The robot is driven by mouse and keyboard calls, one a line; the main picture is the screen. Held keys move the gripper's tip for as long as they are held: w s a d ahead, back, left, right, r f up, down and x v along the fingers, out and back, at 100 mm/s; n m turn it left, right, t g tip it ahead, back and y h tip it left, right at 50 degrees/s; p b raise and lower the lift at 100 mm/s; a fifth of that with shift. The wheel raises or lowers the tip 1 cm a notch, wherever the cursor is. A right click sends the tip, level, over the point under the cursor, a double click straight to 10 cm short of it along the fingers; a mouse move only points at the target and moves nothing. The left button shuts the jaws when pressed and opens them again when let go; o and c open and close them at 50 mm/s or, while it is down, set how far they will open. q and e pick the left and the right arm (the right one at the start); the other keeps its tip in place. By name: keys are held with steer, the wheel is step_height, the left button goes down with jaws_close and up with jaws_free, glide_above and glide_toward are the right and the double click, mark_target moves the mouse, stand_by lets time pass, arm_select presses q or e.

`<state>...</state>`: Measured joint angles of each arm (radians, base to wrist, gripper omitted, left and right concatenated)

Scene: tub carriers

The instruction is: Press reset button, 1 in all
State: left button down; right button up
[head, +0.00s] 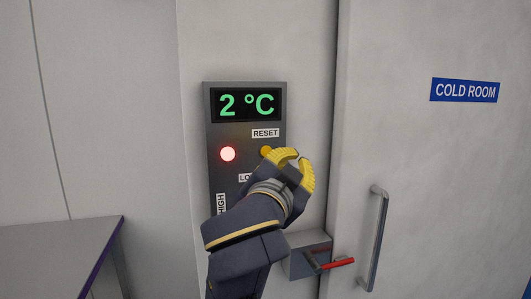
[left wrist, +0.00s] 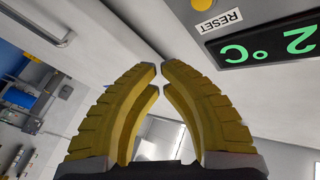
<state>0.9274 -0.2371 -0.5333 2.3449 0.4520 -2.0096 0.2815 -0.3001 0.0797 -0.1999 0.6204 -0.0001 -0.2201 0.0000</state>
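The reset button (head: 265,150) is a round amber button under the RESET label (head: 265,133) on a grey control panel (head: 213,170). In the head view it is partly covered by my left gripper. In the left wrist view the button (left wrist: 203,4) is cut off at the top edge, beside its label. My left gripper (head: 300,158) has yellow fingers and is just right of the button in the head view. Its tips (left wrist: 160,69) come together with nothing between them. I cannot tell that it touches the button. My right gripper is not in view.
A red-handled lever (head: 336,263) juts out below right. The COLD ROOM door has a vertical handle (head: 378,238). A grey table (head: 58,250) stands left.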

arm_select(q)
glide_toward(280, 146)
steer(key=shift+d+x, duration=0.3)
steer(key=shift+x, duration=0.9)
steer(key=shift+d+x, duration=0.25)
steer(key=shift+x, duration=0.95)
steer(key=shift+w+a, duration=0.15)
steer(key=shift+w, duration=0.05)
steer(key=shift+w+a, duration=0.15)
steer(key=shift+w, duration=0.3)
stand_by(1.3)
steer(key=shift+s, duration=0.15)
steer(key=shift+s+d, duration=0.3)
steer(key=shift+s, duration=0.4)
steer(key=shift+s, duration=0.1)
steer(key=shift+s+d, duration=0.25)
steer(key=shift+s, duration=0.5)
steer(key=shift+s+d, duration=0.3)
steer(key=shift+s, duration=0.45)
steer(key=shift+s+d, duration=0.25)
steer(key=shift+s, duration=0.5)
